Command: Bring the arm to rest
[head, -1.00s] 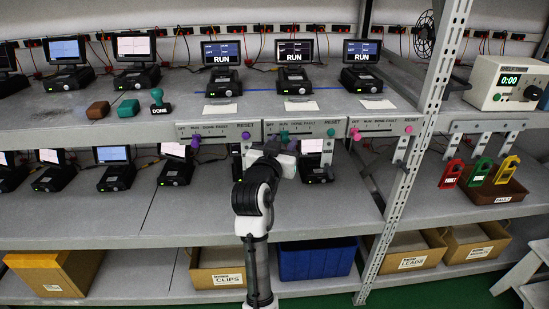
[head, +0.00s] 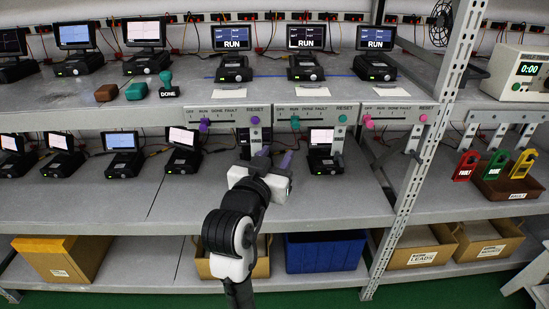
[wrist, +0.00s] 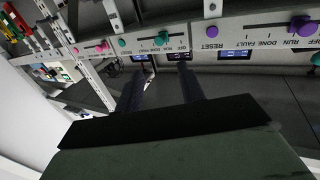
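My gripper (head: 274,160) is in front of the rack's middle, just below the upper shelf's control strip, with its fingers pointing toward the rack. The two dark fingers also show in the wrist view (wrist: 160,90), spread apart with a clear gap and nothing between them. The gripper stands apart from the lower-shelf device (head: 323,160) to its right. My arm reaches up from the bottom of the head view and hides part of a box under the lower shelf.
Control strips (head: 301,115) with coloured knobs line the upper shelf's front edge. A metal upright (head: 428,140) stands to the right. Red, green and yellow tags stand in a brown tray (head: 508,190). A blue bin (head: 325,253) sits below. The space before the lower shelf's left is clear.

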